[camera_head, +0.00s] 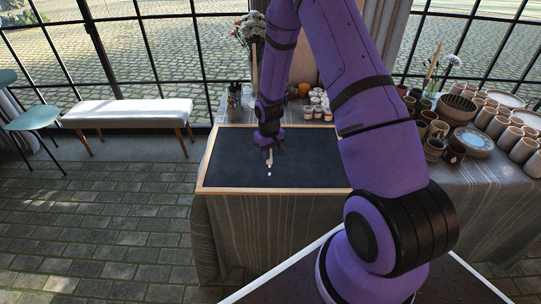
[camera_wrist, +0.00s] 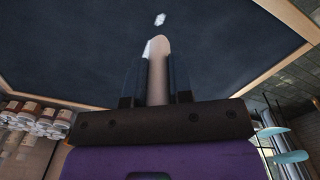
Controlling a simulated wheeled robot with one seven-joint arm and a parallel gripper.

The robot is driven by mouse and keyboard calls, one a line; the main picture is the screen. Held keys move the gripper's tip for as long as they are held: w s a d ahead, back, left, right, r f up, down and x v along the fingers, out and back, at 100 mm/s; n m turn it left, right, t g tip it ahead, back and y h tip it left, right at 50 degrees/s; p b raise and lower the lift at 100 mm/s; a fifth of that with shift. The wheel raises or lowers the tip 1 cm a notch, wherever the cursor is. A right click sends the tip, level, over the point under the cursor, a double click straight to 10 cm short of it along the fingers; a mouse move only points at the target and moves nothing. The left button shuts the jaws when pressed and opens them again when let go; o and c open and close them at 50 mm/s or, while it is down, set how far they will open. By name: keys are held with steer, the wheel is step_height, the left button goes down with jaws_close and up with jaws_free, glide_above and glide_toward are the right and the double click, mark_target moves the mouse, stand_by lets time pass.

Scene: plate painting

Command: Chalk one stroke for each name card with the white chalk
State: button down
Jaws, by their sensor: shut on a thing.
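A dark chalkboard (camera_head: 225,160) with a pale wooden frame lies flat on the cloth-covered table; it fills the upper part of the wrist view (camera_wrist: 90,50). My gripper (camera_head: 269,152) is over the middle of the board, pointing down. It is shut on the white chalk (camera_wrist: 158,75), which shows between the two fingers in the wrist view and as a small pale stick (camera_head: 269,161) in the head view. A short white mark (camera_head: 269,173) is on the board just in front of the chalk, also seen in the wrist view (camera_wrist: 160,19). Whether the tip touches the board is unclear. I cannot make out any name cards.
Small jars (camera_head: 318,108) stand behind the board. A flower vase (camera_head: 250,40) and a pot of brushes (camera_head: 234,102) are at the back left. Cups, bowls (camera_head: 457,108) and plates crowd the table's right. The board's left half is clear.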

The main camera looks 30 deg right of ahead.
steer(key=shift+r, duration=1.45)
